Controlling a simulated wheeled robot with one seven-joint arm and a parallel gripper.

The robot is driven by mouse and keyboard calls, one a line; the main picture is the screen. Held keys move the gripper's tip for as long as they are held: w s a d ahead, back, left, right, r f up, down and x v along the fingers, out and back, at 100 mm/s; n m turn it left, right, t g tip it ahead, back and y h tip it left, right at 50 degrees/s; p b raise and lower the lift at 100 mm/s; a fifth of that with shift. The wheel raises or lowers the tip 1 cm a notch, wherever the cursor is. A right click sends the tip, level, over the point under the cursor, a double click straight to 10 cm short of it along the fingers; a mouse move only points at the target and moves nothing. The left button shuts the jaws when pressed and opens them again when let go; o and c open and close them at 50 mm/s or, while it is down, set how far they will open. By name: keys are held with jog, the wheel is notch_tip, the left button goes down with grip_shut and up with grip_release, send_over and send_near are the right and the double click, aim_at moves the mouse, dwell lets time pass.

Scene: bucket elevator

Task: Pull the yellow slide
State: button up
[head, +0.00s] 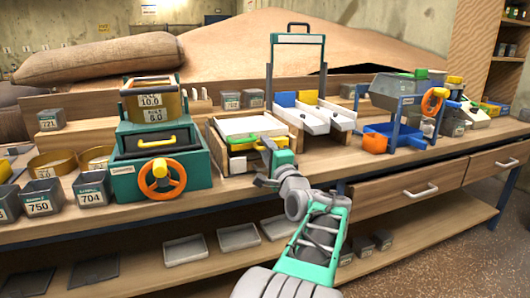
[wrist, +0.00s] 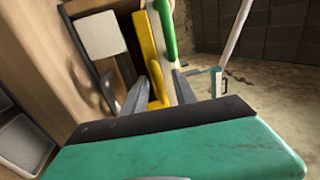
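The yellow slide (wrist: 151,58) is a long bar on the side of a small wooden box unit in the wrist view. In the head view a yellow strip (head: 242,141) shows at the front of the white-topped unit (head: 247,126). My gripper (wrist: 159,78) is open, with its two grey fingers on either side of the slide's near end. I cannot tell whether either finger touches it. In the head view my gripper (head: 268,167) is at the front of this unit and hides part of it.
A green bar (wrist: 167,28) lies close beside the yellow slide. A green machine with an orange wheel (head: 162,179) stands left of the unit. White chutes (head: 312,118) stand behind, and a blue-framed hopper (head: 395,105) to the right. The bench front (head: 225,197) is clear.

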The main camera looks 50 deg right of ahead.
jog(key=shift+w+d, duration=0.1)
jog(key=shift+w, duration=0.1)
grip_shut()
dwell(1.3)
